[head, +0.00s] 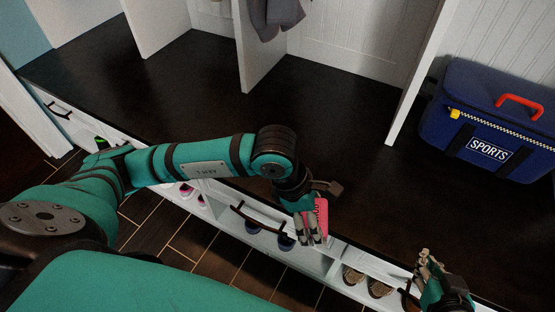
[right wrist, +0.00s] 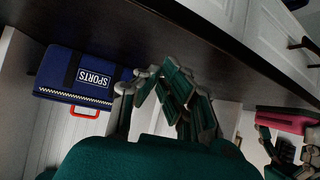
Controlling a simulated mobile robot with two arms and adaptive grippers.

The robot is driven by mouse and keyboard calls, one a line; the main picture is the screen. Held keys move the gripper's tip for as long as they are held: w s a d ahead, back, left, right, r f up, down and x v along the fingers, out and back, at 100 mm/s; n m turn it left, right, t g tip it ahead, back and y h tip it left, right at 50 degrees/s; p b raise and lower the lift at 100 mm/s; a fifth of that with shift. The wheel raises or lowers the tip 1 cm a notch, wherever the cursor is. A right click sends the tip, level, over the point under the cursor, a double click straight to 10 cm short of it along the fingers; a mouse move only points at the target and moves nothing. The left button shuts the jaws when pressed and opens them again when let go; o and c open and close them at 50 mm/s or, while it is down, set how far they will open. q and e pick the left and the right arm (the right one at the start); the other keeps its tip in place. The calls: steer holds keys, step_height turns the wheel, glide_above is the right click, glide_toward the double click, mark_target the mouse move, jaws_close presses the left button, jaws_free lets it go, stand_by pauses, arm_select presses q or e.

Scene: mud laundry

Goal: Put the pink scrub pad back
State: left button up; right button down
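The pink scrub pad (head: 321,218) is at my left gripper (head: 311,228), in front of the dark bench's front edge. The fingers are closed on the pad and hide part of it. The pad also shows at the right edge of the right wrist view (right wrist: 287,121), with the left gripper's fingers (right wrist: 285,152) below it. My right gripper (head: 430,264) is over the bench front at the lower right, apart from the pad. In the right wrist view its fingers (right wrist: 157,74) come together at the tips with nothing between them.
The dark bench top (head: 190,95) is mostly bare. A blue sports bag (head: 455,125) with a red handle stands on it at right. White dividers (head: 245,50) rise from the bench, and grey clothing (head: 275,15) hangs at the top. Shoes (head: 378,288) sit in cubbies below.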

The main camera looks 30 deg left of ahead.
arm_select(q)
steer(key=w+a, duration=0.1)
steer(key=w, duration=0.1)
steer(key=w+a+b, duration=0.1)
steer(key=w, duration=0.2)
steer(key=w+a+f, duration=0.1)
steer(key=w+a, duration=0.1)
steer(key=w, duration=0.1)
steer(key=shift+a, duration=0.1)
steer(key=w+a, duration=0.1)
steer(key=w, duration=0.1)
steer(key=w+a+b, duration=0.1)
steer(key=w+a, duration=0.1)
steer(key=w, duration=0.1)
steer(key=shift+w+f, duration=0.25)
steer(key=shift+w, duration=0.25)
step_height(320, 180, down, 3)
steer(key=shift+a+f+b, duration=0.1)
steer(key=shift+f+b, duration=0.1)
steer(key=shift+b, duration=0.6)
arm_select(e)
steer(key=w+a+r+t+y, duration=0.1)
steer(key=w+r+t, duration=0.1)
steer(key=r+t, duration=0.2)
steer(key=w+a+r+t+y, duration=0.2)
steer(key=r+t, duration=0.3)
steer(key=r, duration=0.5)
steer(key=shift+w+a, duration=0.25)
steer(key=shift+w, duration=0.05)
